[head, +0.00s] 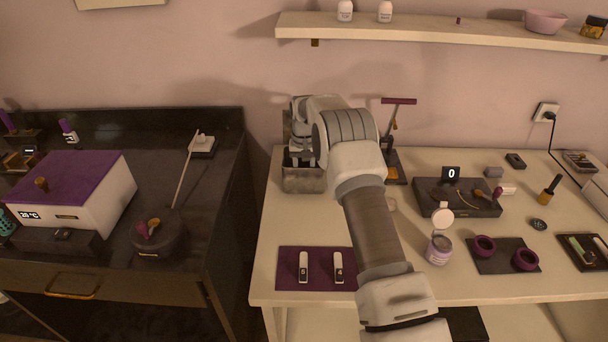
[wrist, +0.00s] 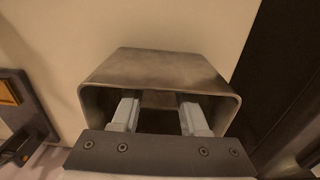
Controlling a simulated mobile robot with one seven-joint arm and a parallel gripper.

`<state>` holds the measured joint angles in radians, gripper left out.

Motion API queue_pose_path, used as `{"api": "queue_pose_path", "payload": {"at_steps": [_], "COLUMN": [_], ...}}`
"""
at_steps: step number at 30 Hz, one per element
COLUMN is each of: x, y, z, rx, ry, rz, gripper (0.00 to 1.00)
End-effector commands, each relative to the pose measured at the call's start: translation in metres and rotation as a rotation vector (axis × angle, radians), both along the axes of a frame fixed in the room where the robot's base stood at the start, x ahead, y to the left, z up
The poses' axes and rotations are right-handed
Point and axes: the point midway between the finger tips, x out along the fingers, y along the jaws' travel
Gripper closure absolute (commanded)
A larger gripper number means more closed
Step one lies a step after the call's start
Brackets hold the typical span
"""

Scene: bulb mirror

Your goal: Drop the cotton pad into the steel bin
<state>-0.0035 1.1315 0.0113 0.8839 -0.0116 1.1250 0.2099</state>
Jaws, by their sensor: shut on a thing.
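The steel bin (head: 303,183) stands at the back left of the light table, against the wall; its brushed wall (wrist: 160,66) also fills the middle of the wrist view. My gripper (head: 301,160) points down at the bin's mouth, with its pale fingers (wrist: 158,108) reaching inside the rim. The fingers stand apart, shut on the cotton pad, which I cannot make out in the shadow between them.
A purple mat (head: 288,280) with two white devices lies at the front left of the table. A purple-topped stand (head: 398,101) is right of the bin. A dark tray with a display (head: 451,174), an open jar (head: 438,250) and purple rings lie further right. A dark cabinet (head: 225,200) stands left.

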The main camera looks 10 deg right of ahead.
Motion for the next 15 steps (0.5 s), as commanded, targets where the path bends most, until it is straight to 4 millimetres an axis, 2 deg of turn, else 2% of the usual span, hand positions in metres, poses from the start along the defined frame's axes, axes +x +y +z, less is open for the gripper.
{"api": "queue_pose_path", "payload": {"at_steps": [7, 8, 12, 15], "x": [-0.0001, -0.0001, -0.0001, -0.0001], "y": [0.0001, 0.0001, 0.0001, 0.0001], "z": [-0.0045, -0.0045, -0.0044, -0.0044], "rx": [0.000, 0.000, 0.000, 0.000], "ry": [0.000, 0.000, 0.000, 0.000], "rz": [0.000, 0.000, 0.000, 0.000], "gripper": [1.00, 0.51, 0.26, 0.26]}}
